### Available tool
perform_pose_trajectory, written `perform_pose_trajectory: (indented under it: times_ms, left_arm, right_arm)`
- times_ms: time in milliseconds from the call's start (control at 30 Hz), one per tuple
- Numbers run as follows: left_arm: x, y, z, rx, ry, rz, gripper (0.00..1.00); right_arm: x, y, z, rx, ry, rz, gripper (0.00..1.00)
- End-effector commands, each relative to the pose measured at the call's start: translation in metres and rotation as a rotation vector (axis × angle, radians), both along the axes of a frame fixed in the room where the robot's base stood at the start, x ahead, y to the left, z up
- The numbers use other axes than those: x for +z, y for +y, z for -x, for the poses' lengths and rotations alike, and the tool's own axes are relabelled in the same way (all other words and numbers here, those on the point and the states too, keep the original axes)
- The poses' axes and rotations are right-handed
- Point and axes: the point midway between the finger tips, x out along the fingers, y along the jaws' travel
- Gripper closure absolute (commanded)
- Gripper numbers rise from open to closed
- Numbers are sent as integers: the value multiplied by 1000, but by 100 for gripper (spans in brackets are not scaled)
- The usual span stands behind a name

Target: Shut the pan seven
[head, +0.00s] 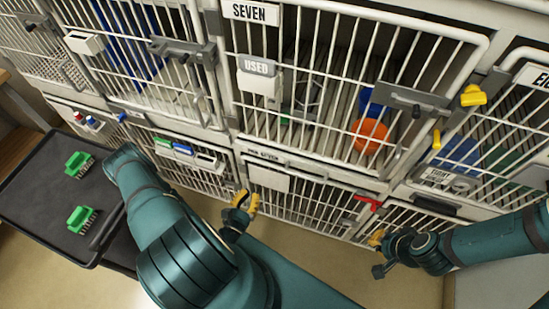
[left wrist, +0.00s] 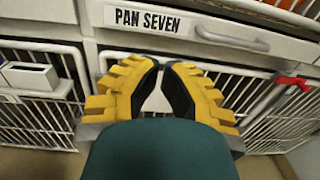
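Pan seven (head: 320,170) is a thin pale drawer front under the cage marked SEVEN (head: 256,12). In the left wrist view its front (left wrist: 190,45) bears a PAN SEVEN label (left wrist: 147,20) and a grey handle (left wrist: 232,38). How far it stands out is hard to tell. My left gripper (head: 243,203) is below and in front of the pan's left part. In the left wrist view my left gripper (left wrist: 164,66) has its yellow-and-black fingertips nearly together, with nothing seen between them. My right gripper (head: 376,240) is low at the right, clear of the pan; its finger opening is unclear.
A red latch (head: 368,203) sticks out from the lower cages. An orange ball (head: 370,135) lies inside cage seven. A white USED box (head: 259,80) hangs on its door. A dark cart top (head: 35,215) with green brushes stands at the left. Floor shows below the cages.

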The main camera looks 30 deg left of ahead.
Motion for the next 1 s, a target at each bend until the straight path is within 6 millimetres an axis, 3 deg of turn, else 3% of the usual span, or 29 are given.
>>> perform_pose_trajectory:
  times_ms: [167, 700, 1000]
  left_arm:
    - [-3, 11, -3, 50, 12, -15, 100]
    - [-2, 32, -99, 43, 8, -12, 100]
    - [-2, 40, -129, 43, 10, -11, 100]
  right_arm:
    - [0, -1, 2, 28, -3, 11, 100]
    - [-4, -1, 1, 24, -3, 10, 100]
    - [-5, 0, 1, 24, -3, 11, 100]
